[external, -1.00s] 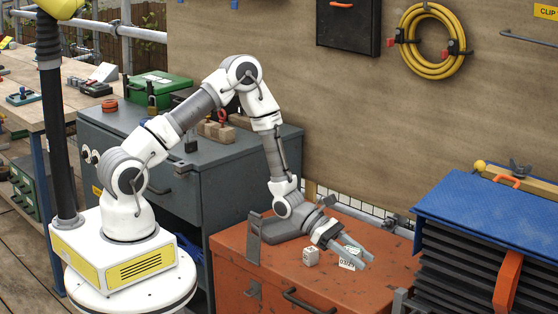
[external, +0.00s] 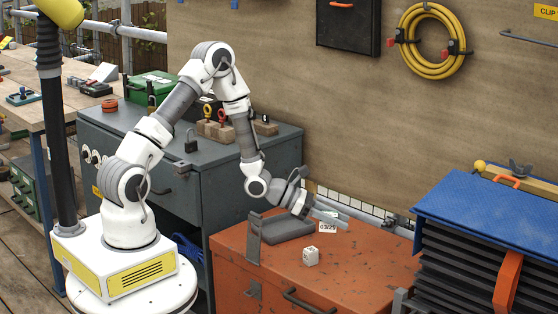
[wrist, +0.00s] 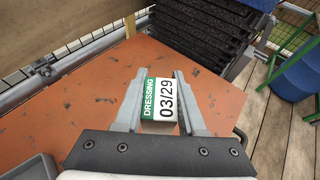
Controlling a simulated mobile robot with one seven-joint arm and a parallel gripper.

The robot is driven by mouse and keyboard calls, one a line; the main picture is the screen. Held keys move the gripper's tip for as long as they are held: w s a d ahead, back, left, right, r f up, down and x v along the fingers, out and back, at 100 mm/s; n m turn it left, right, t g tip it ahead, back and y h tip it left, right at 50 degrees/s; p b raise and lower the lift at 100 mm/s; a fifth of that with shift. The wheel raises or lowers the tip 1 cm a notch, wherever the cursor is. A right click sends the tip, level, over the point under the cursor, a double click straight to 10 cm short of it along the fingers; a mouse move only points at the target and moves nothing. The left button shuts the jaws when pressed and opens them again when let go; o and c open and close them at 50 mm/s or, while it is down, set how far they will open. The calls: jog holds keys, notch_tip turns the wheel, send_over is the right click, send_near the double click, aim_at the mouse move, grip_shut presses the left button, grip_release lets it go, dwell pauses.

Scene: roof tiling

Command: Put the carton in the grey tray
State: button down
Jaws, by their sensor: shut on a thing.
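My gripper (external: 326,218) is shut on the carton (wrist: 158,95), a small white and green box. The grey tray (external: 290,232) sits on the cabinet top, left of and below the gripper, partly hidden behind my wrist. A corner of the tray (wrist: 32,170) shows at the lower left of the wrist view.
A small white cube (external: 311,256) stands on the orange cabinet top (external: 365,262), in front of the gripper. A grey upright bracket (external: 254,240) stands at the tray's left end. A blue-topped rack (external: 490,215) is at the right. The cabinet's right part is clear.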

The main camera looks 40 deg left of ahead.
jog(key=w+a+n+t+y+b, duration=0.25)
jog(key=w+a+n, duration=0.2)
jog(key=a, duration=0.95)
jog(key=n+t+y+b, duration=0.2)
jog(key=y, duration=0.1)
send_over(307, 222)
jog(key=s+a, duration=0.2)
jog(key=s, duration=0.3)
notch_tip(307, 222, down, 6)
jog(key=shift+r, duration=0.25)
jog(key=shift+m, duration=0.25)
jog(key=shift+d+f+b, duration=0.1)
jog(key=shift+f+b, duration=0.6)
jog(key=shift+f, duration=1.4)
jog(key=shift+f, duration=0.15)
jog(key=c, duration=0.5)
grip_release()
